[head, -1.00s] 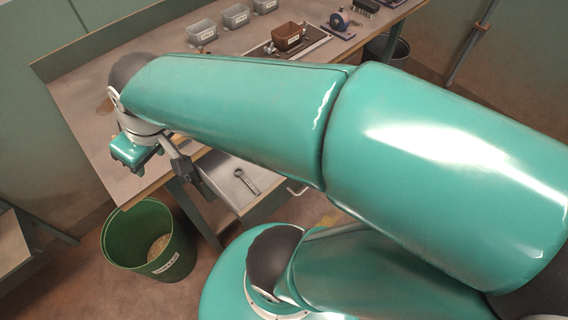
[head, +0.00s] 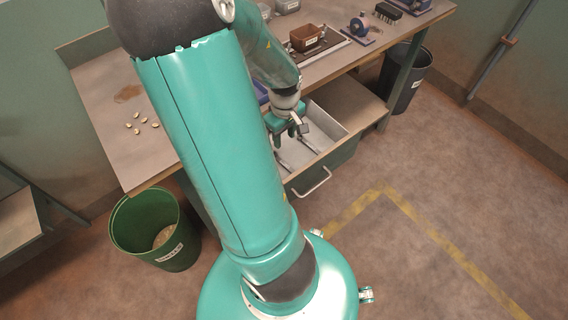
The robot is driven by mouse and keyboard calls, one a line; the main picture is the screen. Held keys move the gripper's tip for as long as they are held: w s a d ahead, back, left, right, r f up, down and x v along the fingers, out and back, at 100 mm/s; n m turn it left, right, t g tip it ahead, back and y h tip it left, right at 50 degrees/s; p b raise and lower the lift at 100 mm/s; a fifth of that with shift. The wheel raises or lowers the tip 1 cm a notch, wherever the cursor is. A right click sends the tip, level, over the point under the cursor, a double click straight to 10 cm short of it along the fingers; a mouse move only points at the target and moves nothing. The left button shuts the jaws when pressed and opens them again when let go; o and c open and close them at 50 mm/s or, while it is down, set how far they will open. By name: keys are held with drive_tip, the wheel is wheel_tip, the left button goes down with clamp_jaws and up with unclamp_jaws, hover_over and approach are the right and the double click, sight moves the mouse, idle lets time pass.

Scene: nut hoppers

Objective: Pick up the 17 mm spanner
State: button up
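A drawer (head: 327,165) under the bench is pulled open. Inside it lie slim grey metal tools that look like spanners: one at the left (head: 282,160) and one nearer the middle (head: 310,143). Their size marks are too small to read, so I cannot tell which is the 17 mm spanner. My gripper (head: 294,130) points down over the drawer, near the upper ends of these tools. It is too small and too partly hidden to show whether it is open, or whether it touches a tool.
A green bin (head: 130,228) stands at the front left and a dark bin (head: 408,82) at the right. The floor at right is clear.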

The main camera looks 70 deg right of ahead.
hover_over(284, 163)
drive_tip(key=f, duration=0.8)
drive_tip(key=shift+s+a+f, duration=0.15)
drive_tip(key=shift+a, duration=0.15)
drive_tip(key=shift+d+f, duration=0.15)
drive_tip(key=shift+f, duration=1.15)
drive_tip(key=shift+d+f, duration=0.1)
drive_tip(key=shift+f, duration=1.15)
clamp_jaws()
